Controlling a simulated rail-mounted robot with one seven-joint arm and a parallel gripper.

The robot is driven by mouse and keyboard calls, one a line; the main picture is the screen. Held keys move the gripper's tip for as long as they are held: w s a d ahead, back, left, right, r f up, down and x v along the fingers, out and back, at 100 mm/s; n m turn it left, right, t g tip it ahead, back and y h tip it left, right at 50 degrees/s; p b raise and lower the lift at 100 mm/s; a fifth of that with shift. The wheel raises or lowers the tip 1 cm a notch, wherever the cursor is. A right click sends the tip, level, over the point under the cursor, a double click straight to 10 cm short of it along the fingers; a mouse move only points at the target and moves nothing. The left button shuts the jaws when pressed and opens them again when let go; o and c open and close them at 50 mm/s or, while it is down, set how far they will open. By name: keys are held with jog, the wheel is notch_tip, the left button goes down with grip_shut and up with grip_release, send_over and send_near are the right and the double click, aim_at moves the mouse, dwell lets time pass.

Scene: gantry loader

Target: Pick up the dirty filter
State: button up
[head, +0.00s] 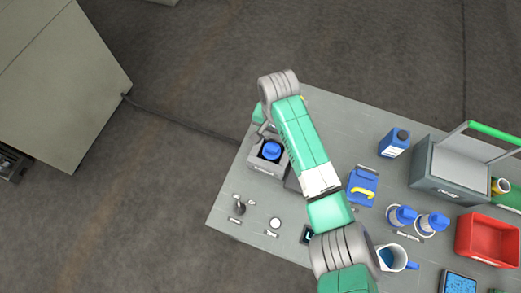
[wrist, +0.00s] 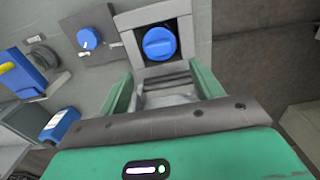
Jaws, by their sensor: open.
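A grey square housing (head: 256,163) stands at the table's left end with a round blue cap (head: 271,151) in its top. In the wrist view the blue cap (wrist: 159,43), with a raised grip bar, sits inside the housing's pale frame (wrist: 131,46). I cannot tell whether this is the dirty filter. My gripper (wrist: 165,80) is open and empty, its two green fingers apart just short of the housing. In the head view my arm hides part of the surroundings. Two blue-and-white cylinders (head: 402,216) (head: 431,224) stand upright at the right.
A blue knob (wrist: 87,39) on a grey plate is left of the housing. A blue box with yellow handle (head: 362,186), blue bottle (head: 395,142), grey toolbox (head: 455,171), red bin (head: 488,240) and white jug (head: 394,259) crowd the right. Small parts (head: 240,207) lie front left.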

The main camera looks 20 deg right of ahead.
aim_at(273, 143)
notch_tip(273, 143, down, 7)
jog(key=shift+d+b, duration=0.1)
jog(key=shift+b, duration=0.95)
jog(key=shift+w, duration=0.1)
jog(key=c, duration=1.4)
